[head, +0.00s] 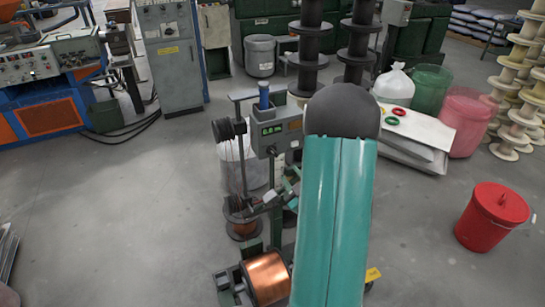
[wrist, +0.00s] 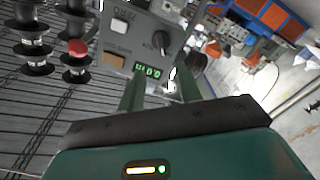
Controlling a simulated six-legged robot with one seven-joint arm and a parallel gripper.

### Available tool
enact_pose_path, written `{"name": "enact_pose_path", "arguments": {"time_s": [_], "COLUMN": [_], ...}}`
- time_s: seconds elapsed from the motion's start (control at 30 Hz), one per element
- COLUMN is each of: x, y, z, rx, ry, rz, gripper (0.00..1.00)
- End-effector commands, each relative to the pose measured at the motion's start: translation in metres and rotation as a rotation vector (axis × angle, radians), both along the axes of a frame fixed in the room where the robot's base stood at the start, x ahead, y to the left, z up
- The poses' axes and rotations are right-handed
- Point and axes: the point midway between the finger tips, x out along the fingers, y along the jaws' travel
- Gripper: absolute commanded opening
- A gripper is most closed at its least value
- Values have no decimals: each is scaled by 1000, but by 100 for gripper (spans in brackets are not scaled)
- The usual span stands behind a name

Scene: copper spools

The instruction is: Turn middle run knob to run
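A grey control box shows close up in the wrist view (wrist: 128,30). On its tilted face are a black knob (wrist: 161,40), a green lit display (wrist: 148,72), a pale square button and a brown one. Lettering by the knob is too small to read surely. The box also shows in the head view (head: 272,130), on a green stand left of my arm, with its display lit. My gripper (wrist: 157,88) has its two green fingers apart, with nothing seen between them, just below the display in the picture. The knob is beyond the fingertips, and no contact shows. My arm hides the gripper in the head view.
Copper spools (head: 266,277) sit low on the stand. Dark spool stacks (head: 308,50) stand behind. A red bin (head: 491,216) is at right, and a white board (head: 418,127) lies behind it.

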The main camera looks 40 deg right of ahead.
Motion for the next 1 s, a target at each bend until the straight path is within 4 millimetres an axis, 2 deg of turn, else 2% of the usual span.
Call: {"name": "enact_pose_path", "arguments": {"time_s": [0.3,0.53,0.7,0.97,1.0], "x": [63,101,114,116,115], "y": [-16,-25,-28,-29,-29], "z": [0,0,0,0,0], "rx": [1,0,2,2,2], "ry": [0,0,1,1,1], "rz": [5,6,5,5,5], "gripper": [35,35,35,35,31]}}
